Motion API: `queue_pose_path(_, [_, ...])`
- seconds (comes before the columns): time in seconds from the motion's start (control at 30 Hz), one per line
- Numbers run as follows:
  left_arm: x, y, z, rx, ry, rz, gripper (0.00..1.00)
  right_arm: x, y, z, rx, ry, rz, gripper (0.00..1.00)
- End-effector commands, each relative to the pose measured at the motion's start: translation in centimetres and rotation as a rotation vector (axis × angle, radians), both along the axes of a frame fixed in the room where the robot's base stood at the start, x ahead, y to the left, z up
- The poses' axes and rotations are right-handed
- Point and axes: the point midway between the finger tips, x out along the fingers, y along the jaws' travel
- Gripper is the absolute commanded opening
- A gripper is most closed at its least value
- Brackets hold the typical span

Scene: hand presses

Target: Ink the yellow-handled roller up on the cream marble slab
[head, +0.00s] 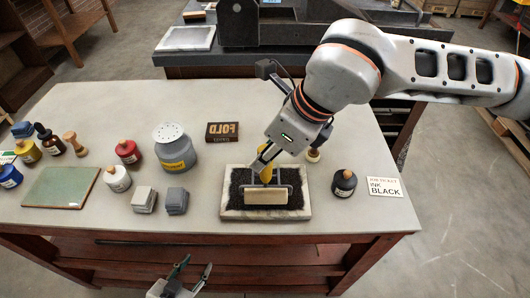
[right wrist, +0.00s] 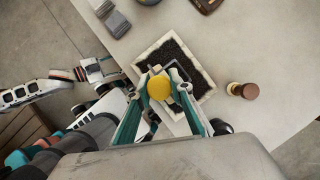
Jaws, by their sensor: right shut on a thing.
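The cream marble slab (head: 226,214) lies near the table's front edge, its middle covered with dark, grainy black ink (head: 298,190). It also shows in the right wrist view (right wrist: 152,47). The yellow-handled roller has a pale tan cylinder (head: 265,197) in a grey frame and sits over the slab's inked middle. I cannot tell for sure whether it touches the ink. My right gripper (head: 264,163) is shut on its yellow handle (right wrist: 159,87), from above. My left gripper (head: 190,274) is open and empty, low in front of the table.
A black ink bottle (head: 344,183) and a card reading BLACK (head: 385,187) stand right of the slab. A grey tin (head: 175,150), grey blocks (head: 144,199), several ink bottles and a green slab (head: 61,186) are to the left. A FOLD block (head: 222,131) lies behind.

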Motion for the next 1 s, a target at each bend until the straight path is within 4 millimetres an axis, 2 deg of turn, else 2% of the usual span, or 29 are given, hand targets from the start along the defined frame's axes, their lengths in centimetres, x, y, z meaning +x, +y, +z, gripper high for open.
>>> queue_pose_path(0.4, [-0.4,0.0,-1.3,0.0,0.012,0.0,0.4,2.8,0.0,-0.1,0.001,-0.001,-0.001,0.02])
queue_pose_path(0.73, [-0.5,0.0,-1.6,0.0,0.015,0.0,0.4,3.8,0.0,-0.2,0.0,0.0,0.0,0.02])
queue_pose_path(1.0, [-0.7,0.0,-2.0,0.0,0.019,0.0,0.4,5.8,0.0,-0.2,0.0,0.001,-0.002,0.02])
